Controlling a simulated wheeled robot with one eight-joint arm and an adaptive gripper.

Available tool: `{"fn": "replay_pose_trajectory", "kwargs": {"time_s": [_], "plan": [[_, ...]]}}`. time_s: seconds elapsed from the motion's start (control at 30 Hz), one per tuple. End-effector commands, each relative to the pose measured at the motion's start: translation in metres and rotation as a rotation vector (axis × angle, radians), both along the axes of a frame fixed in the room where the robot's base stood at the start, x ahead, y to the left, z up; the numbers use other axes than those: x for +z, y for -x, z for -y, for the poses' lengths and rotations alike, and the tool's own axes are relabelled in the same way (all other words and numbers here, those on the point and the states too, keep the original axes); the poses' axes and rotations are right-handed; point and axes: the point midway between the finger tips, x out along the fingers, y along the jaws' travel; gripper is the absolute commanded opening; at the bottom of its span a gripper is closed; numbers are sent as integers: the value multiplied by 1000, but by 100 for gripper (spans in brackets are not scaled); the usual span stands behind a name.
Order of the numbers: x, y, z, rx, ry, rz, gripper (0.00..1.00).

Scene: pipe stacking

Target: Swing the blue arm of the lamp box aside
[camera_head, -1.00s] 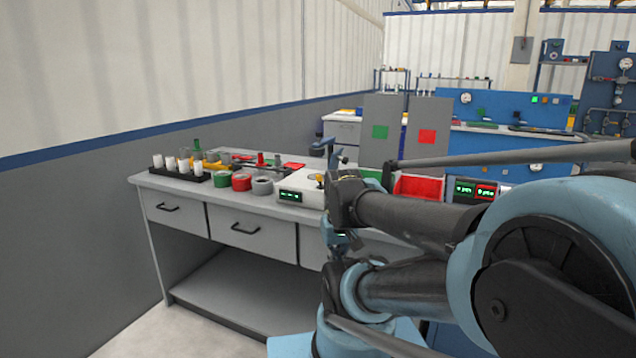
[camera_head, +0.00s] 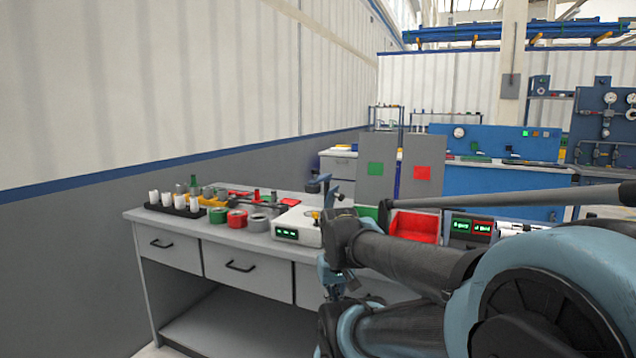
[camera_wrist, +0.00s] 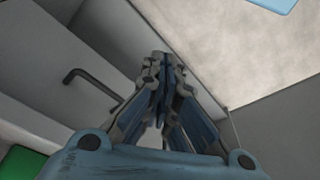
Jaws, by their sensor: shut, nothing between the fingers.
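The lamp box (camera_head: 296,231), a white box with a green lit display on its front, stands on the grey workbench in the head view. Its blue arm (camera_head: 322,186) seems to be the dark blue piece rising behind the box; my own arm hides part of this area. My gripper (camera_wrist: 160,62) is shut and empty in the wrist view, its fingertips together. It points down past a grey drawer front and touches nothing that I can see. In the head view it hangs in front of the bench, low and to the right of the box, partly hidden by my arm links.
The workbench (camera_head: 150,216) carries a black rack (camera_head: 178,210) of white cylinders, green and red rings and small parts left of the box. A red bin (camera_head: 414,227) and panels with green and red squares stand to the right. A drawer handle (camera_wrist: 90,84) sticks out near my gripper.

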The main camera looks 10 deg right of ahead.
Motion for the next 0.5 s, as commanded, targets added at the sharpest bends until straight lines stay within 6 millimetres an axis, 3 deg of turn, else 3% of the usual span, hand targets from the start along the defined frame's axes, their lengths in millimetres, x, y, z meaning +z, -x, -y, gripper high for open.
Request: {"fn": "replay_pose_trajectory", "kwargs": {"time_s": [0.37, 0.5], "plan": [[0, 0, 0, 0, 0, 0, 0], [9, 6, 0, -2, -1, 10, 27]]}}
